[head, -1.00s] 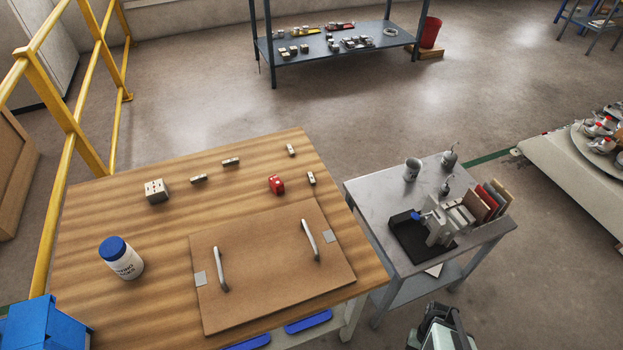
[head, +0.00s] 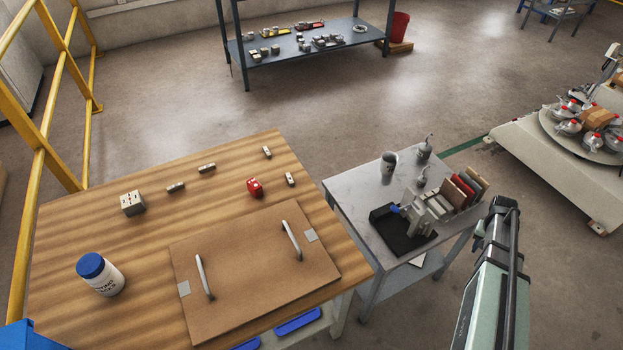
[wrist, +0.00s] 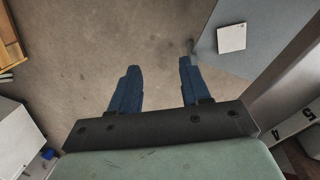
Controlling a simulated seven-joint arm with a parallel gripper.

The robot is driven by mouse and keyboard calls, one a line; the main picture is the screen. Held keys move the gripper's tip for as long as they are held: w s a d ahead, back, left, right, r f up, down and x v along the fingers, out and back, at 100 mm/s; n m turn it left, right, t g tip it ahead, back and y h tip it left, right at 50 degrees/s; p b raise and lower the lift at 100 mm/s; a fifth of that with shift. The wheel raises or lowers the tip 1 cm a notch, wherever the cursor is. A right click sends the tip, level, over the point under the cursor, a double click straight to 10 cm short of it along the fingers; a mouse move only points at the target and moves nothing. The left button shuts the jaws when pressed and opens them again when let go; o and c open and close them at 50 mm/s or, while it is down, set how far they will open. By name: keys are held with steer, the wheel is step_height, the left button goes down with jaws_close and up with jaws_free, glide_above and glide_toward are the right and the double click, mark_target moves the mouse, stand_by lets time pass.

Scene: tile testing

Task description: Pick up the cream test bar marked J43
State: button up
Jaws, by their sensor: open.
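Several small cream bars lie apart on the wooden table in the head view: one near the back edge (head: 267,152), one at the right (head: 290,179), and two further left, a middle bar (head: 207,168) and a left bar (head: 176,187). Their markings are too small to read, so I cannot tell which is J43. My gripper shows in the wrist view (wrist: 158,65), with two blue fingers spread and nothing between them, above the floor. In the head view my arm rises at the right, away from the bars; the fingers cannot be made out there.
A metal side table (head: 350,190) with equipment stands close to my arm. A yellow rail (head: 52,150) is at left.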

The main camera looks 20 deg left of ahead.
steer(key=w+r+t, duration=0.2)
steer(key=w+r, duration=1.1)
steer(key=r, duration=0.2)
steer(key=w+a+r+n, duration=0.1)
steer(key=w+a+r, duration=0.25)
steer(key=a, duration=0.45)
steer(key=w+a+r+n, duration=0.2)
steer(key=w+a+r, duration=0.15)
steer(key=a, duration=0.55)
steer(key=s+a+r+n+y, duration=0.1)
steer(key=s+a+r+n, duration=0.15)
steer(key=a, duration=1.15)
steer(key=s+a+r+n, duration=0.15)
steer(key=s+a, duration=0.25)
steer(key=a, duration=1.1)
steer(key=n+g, duration=0.1)
steer(key=n, duration=0.3)
glide_above(289, 178)
steer(key=f, duration=0.7)
steer(key=shift+a, duration=0.35)
steer(key=shift+w+d+f, duration=0.1)
steer(key=shift+d+f, duration=0.1)
steer(key=shift+f, duration=1.15)
steer(key=shift+d+f, duration=0.2)
steer(key=shift+f, duration=1.15)
